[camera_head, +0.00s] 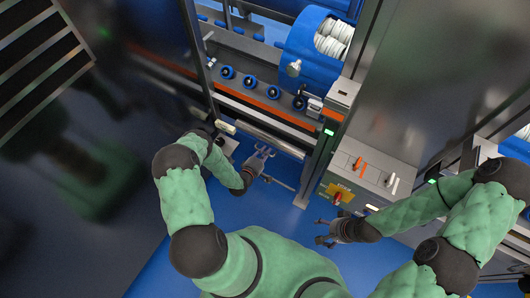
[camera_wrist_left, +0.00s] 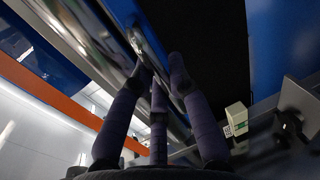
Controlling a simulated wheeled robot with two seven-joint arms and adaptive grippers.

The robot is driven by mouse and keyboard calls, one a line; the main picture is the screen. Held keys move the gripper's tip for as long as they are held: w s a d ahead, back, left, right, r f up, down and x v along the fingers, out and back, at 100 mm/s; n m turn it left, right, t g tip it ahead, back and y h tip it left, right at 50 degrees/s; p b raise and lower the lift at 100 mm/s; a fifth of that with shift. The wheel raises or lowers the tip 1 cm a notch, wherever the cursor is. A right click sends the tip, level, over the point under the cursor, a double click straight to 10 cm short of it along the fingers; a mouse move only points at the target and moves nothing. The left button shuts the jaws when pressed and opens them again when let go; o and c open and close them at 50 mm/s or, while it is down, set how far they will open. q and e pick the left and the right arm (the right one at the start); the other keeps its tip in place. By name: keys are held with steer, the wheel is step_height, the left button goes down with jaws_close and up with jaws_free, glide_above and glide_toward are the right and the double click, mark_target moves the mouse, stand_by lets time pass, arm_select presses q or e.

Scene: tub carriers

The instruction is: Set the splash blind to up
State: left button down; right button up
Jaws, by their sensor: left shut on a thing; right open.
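The splash blind appears to be the silvery bar and panel (camera_head: 262,138) low on the front of the blue and steel machine. In the left wrist view its shiny edge (camera_wrist_left: 95,35) runs diagonally at the upper left. A metal handle (camera_wrist_left: 146,42) sticks out from it. My left gripper (camera_head: 264,152) is at this bar. It also shows in the left wrist view (camera_wrist_left: 160,72), its dark fingers shut around the handle's near end, which they partly hide. My right gripper (camera_head: 322,232) is open and empty, apart from the machine, below the control box.
A grey control box (camera_head: 378,170) with orange and white levers and a red rotary knob (camera_head: 338,197) stands right of the blind. Above are rollers (camera_head: 250,82) and a blue drum (camera_head: 308,55). A steel post (camera_head: 318,165) stands between blind and box. Blue floor is clear in front.

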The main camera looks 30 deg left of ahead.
arm_select(q)
steer(key=shift+r, duration=0.15)
steer(key=c, duration=1.2)
jaws_free()
steer(key=shift+a+r, duration=0.1)
steer(key=shift+o, duration=0.2)
steer(key=shift+s, duration=0.25)
steer(key=v, duration=1.1)
steer(key=shift+s, duration=0.25)
